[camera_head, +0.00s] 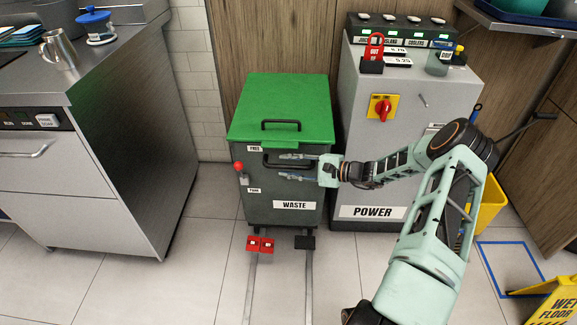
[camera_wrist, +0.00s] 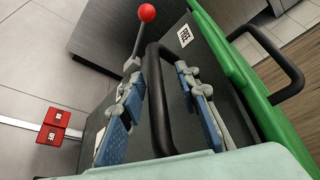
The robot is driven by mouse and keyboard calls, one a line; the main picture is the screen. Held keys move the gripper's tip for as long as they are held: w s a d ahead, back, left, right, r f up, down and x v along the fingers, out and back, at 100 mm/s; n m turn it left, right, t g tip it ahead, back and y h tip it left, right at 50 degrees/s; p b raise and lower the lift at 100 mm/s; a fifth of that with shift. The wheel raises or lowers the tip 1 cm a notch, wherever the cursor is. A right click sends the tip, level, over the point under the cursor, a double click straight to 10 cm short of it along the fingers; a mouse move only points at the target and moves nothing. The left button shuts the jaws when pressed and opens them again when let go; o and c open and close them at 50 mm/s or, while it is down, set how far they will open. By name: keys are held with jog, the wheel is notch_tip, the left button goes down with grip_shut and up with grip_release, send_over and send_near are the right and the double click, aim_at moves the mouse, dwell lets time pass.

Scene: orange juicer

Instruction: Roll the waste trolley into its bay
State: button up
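The waste trolley (camera_head: 260,205) is a dark grey bin with a green lid (camera_head: 280,105) and a "WASTE" label, standing between the steel counter and the grey "POWER" cabinet. Its black front handle (camera_wrist: 160,105) passes between the blue-padded fingers of my gripper (camera_wrist: 160,108). The fingers stand apart, with gaps visible beside the bar. In the head view my gripper (camera_head: 292,167) reaches the trolley's front from the right. A lever with a red ball (camera_head: 239,166) is on the trolley's left side, ball upward, near the "FREE" label (camera_wrist: 184,36); a "PARK" label (camera_head: 253,190) is lower. Which place is the bay is unclear.
Two rails (camera_head: 250,290) run along the floor from the trolley towards me. Red blocks (camera_head: 260,244) and a black block (camera_head: 305,242) sit at its foot. The steel counter (camera_head: 125,130) is left, the power cabinet (camera_head: 410,150) right, and a yellow wet-floor sign (camera_head: 555,303) at lower right.

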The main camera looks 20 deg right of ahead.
jog(key=shift+s, duration=0.1)
jog(key=v, duration=1.2)
